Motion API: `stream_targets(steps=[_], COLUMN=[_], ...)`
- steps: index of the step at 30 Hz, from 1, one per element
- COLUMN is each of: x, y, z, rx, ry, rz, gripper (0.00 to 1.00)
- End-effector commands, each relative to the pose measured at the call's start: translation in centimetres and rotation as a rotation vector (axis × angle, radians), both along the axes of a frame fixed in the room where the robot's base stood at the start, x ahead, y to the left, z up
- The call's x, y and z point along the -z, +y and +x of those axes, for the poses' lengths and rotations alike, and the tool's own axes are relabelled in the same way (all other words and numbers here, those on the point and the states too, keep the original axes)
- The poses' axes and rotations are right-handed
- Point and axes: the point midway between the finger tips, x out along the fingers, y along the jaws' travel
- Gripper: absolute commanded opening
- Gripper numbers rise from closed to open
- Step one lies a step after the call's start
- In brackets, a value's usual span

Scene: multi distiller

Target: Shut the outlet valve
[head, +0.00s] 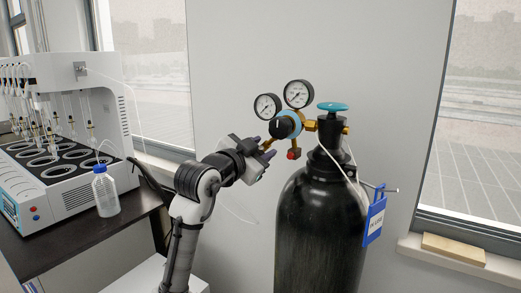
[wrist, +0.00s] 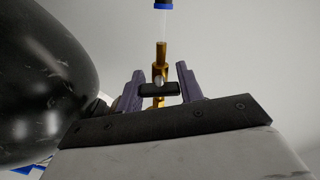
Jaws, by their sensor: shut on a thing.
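The outlet valve is a small black bar handle (wrist: 158,90) on a brass fitting (wrist: 161,52), seen in the wrist view. The handle lies crosswise between the two purple-grey fingers of my gripper (wrist: 160,88), which is shut on it. In the head view my gripper (head: 266,147) reaches the left side of the regulator (head: 291,120), at its brass outlet. There the gripper hides the valve handle.
The distiller (head: 75,140) and a blue-capped bottle (head: 105,192) stand on the dark table (head: 85,240) at left. The wall is behind the cylinder.

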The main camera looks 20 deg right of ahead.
Motion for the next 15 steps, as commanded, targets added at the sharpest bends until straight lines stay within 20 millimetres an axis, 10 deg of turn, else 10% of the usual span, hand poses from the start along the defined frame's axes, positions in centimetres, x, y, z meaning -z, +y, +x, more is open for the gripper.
stream_targets(steps=[14,15], x=[0.02,0.02], y=[-0.01,-0.02], z=[-0.03,-0.04], rx=[0.001,0.001], ry=[-0.101,-0.101], rz=[0.079,0.079], gripper=[0.14,0.41])
